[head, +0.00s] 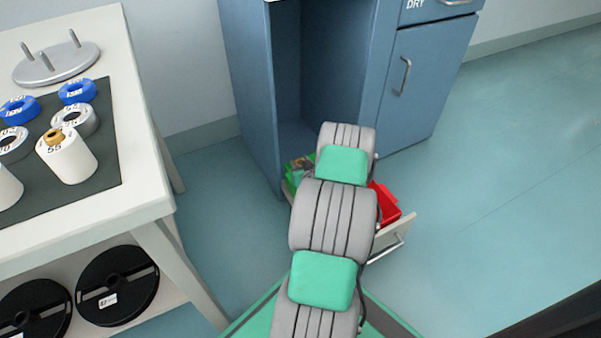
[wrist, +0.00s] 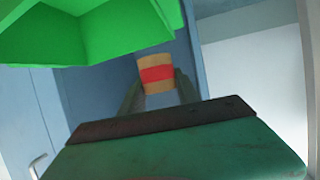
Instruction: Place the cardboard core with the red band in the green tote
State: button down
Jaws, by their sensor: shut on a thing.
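The cardboard core with the red band (wrist: 157,73) is tan with a wide red stripe around its middle. In the wrist view it sits between the two fingertips of my gripper (wrist: 158,86), which is shut on it. The green tote (wrist: 90,48) fills the upper left of the wrist view, close beside the core; they look apart. In the head view part of the green tote (head: 289,181) shows left of my arm, low by the blue cabinet. A small brownish shape shows there, too small to identify. My arm hides most of the tote and my gripper in the head view.
A red bin (head: 389,204) stands right of my arm, in a pulled-out drawer (head: 402,232). The blue cabinet (head: 252,90) rises behind. A white table (head: 143,185) with rolls and a peg plate stands left, black reels (head: 117,287) below. The floor at right is clear.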

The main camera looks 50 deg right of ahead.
jog(key=shift+s+f, duration=0.15)
jog(key=shift+f, duration=1.8)
jog(key=c, duration=0.9)
grip_release()
jog(key=p+v, duration=0.1)
jog(key=v, duration=0.3)
jog(key=p+v, duration=0.1)
jog(key=v, duration=0.3)
jog(key=r+p+v, duration=0.1)
jog(key=v, duration=0.3)
jog(key=shift+r+p, duration=0.1)
jog(key=shift+p, duration=0.25)
